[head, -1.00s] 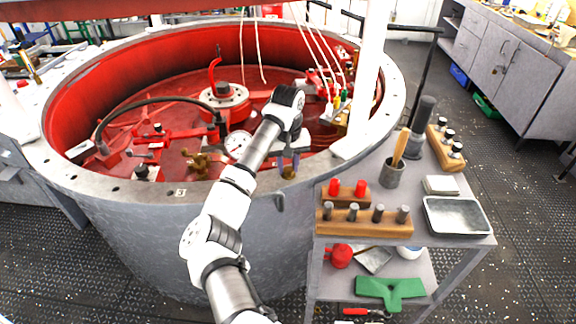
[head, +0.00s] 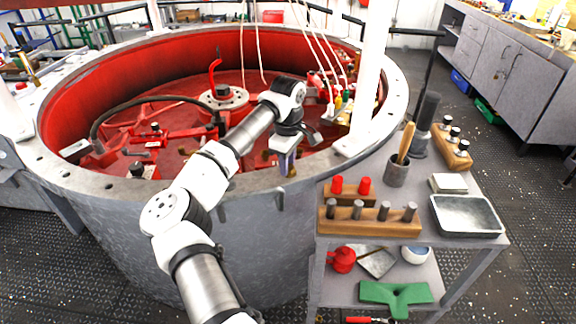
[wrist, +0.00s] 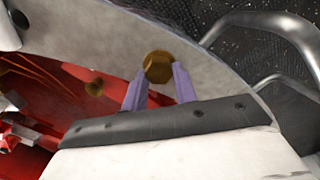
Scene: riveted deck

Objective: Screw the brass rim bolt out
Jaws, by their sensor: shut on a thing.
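The brass rim bolt (wrist: 158,66) shows its hex head between the two purple fingertips of my gripper (wrist: 159,82) in the wrist view. My gripper is shut on that head from above. In the head view the gripper (head: 287,165) points down at the near rim (head: 240,185) of the big round tank, and a bit of the brass bolt (head: 293,172) shows at the fingertips. The bolt's shank is hidden, so I cannot tell how far it sits in the rim.
A grey cart (head: 420,250) stands right of the tank, with a wooden bolt rack (head: 370,227), a metal tray (head: 466,214) and a cup with a brush (head: 397,172). A white post (head: 368,75) rises from the rim nearby. The red tank interior (head: 180,110) holds pipes and fittings.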

